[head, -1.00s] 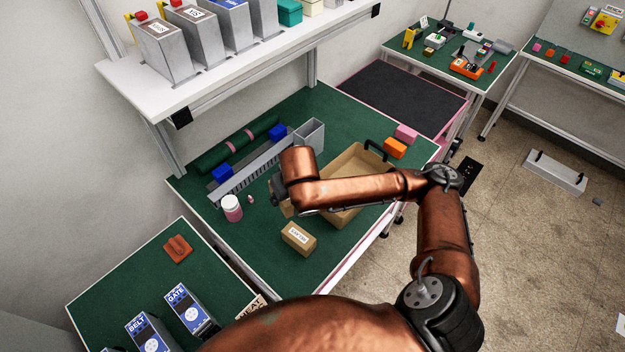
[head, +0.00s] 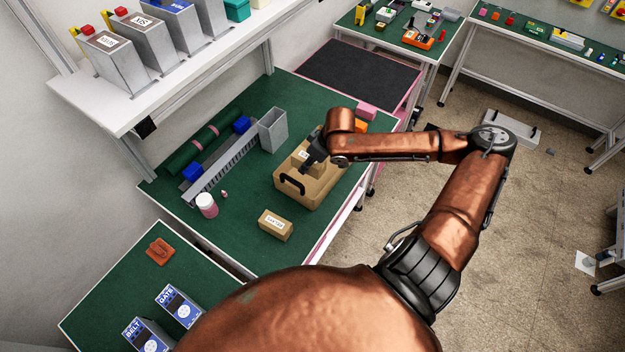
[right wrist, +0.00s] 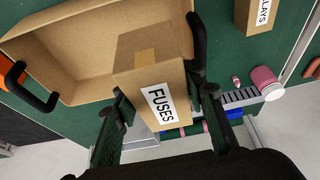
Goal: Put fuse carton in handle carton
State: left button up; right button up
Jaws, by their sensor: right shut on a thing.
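The handle carton (head: 293,199) is an open brown box with black handles on the green bench; it also shows in the right wrist view (right wrist: 75,85). My right gripper (head: 308,163) is shut on the fuse carton (head: 303,154), a small brown box. In the right wrist view the gripper (right wrist: 163,108) has one finger on each side of the fuse carton (right wrist: 145,82), whose white label reads FUSES. The fuse carton is over the open top of the handle carton; I cannot tell whether it touches the bottom. My left gripper is out of view.
A relays carton (head: 275,225) stands apart, front left of the handle carton. A pink-white jar (head: 207,205), a grey open bin (head: 273,130) and a slotted duct (head: 225,170) are to the left. Orange (head: 361,127) and pink (head: 367,111) blocks sit behind.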

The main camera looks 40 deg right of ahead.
aim_at(322, 173)
notch_tip(322, 173, down, 15)
jog(key=shift+f, duration=0.15)
dwell(0.4)
jog(key=o, duration=1)
jog(key=shift+f, duration=0.1)
jog(key=v, duration=1.2)
